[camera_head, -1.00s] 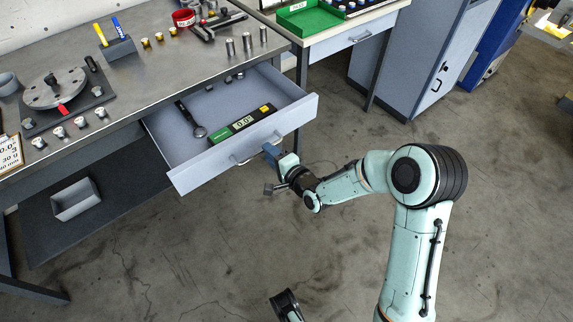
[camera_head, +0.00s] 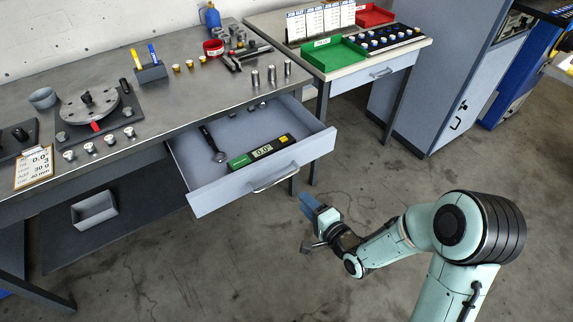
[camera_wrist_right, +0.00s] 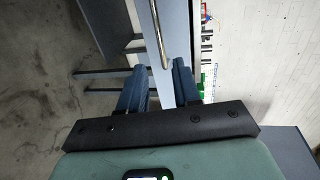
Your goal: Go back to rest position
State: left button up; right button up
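My right gripper (camera_head: 308,207) hangs in the air in front of the open drawer (camera_head: 205,200), to the right of its handle (camera_head: 275,177) and apart from it. In the right wrist view, its two blue fingers (camera_wrist_right: 160,85) stand apart with nothing between them. The handle bar (camera_wrist_right: 159,32) shows beyond them. My left gripper is not in view.
The drawer holds a wrench (camera_head: 213,145) and a digital level (camera_head: 262,152). The grey workbench (camera_head: 185,97) carries a rotor disc (camera_head: 88,106) and several small parts. A side table (camera_head: 352,63) with a green tray (camera_head: 333,54) stands at the right. Bare floor lies in front.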

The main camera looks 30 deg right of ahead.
jog(key=s+a+f+n+g+y+p, duration=0.1)
jog(key=s+a+f+n+g+p, duration=0.25)
jog(key=s+f+g+p, duration=0.2)
jog(key=s+a+f+n+g+y+p, duration=0.1)
jog(key=s+a+f+n+g+p, duration=0.3)
jog(key=f, duration=0.3)
pick_arm(q)
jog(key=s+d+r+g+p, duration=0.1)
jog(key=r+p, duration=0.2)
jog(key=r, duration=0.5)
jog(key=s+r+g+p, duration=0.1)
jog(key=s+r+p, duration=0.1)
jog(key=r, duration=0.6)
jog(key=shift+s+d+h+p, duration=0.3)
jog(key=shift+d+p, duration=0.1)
jog(key=shift+p, duration=0.45)
pick_arm(e)
jog(key=s+a+f+n+g, duration=0.1)
jog(key=s+a+n+g, duration=0.1)
jog(key=s, duration=0.5)
jog(key=s+a+f+n+g, duration=0.2)
jog(key=s+a+g, duration=0.3)
jog(key=s, duration=0.3)
jog(key=shift+a+n+y, duration=0.2)
jog(key=shift+n+y, duration=0.1)
jog(key=shift+n, duration=0.45)
